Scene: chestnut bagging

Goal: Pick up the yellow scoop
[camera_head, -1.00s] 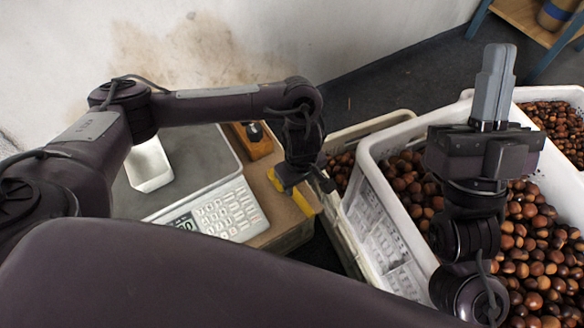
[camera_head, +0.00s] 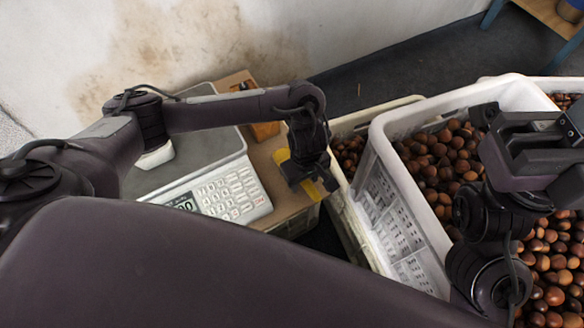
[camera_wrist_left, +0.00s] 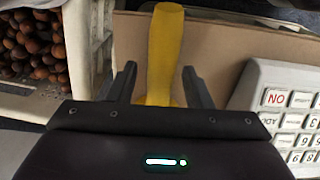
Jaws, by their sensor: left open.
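The yellow scoop (camera_head: 326,187) lies on the cardboard box (camera_head: 284,203) beside the scale, mostly hidden under my left gripper in the head view. Its yellow handle (camera_wrist_left: 165,45) shows clearly in the left wrist view. My left gripper (camera_head: 312,188) is open, low over the scoop. In the left wrist view its two fingertips (camera_wrist_left: 158,72) stand on either side of the handle, with gaps on both sides. My right gripper (camera_head: 535,140) is over the chestnut crate at the right; its jaw gap is unclear.
A scale with white keys (camera_head: 229,195) sits left of the scoop, with a white container (camera_head: 155,157) on its plate. A white crate (camera_head: 385,170) of chestnuts stands to the right. A brown block (camera_head: 264,130) lies behind the scoop.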

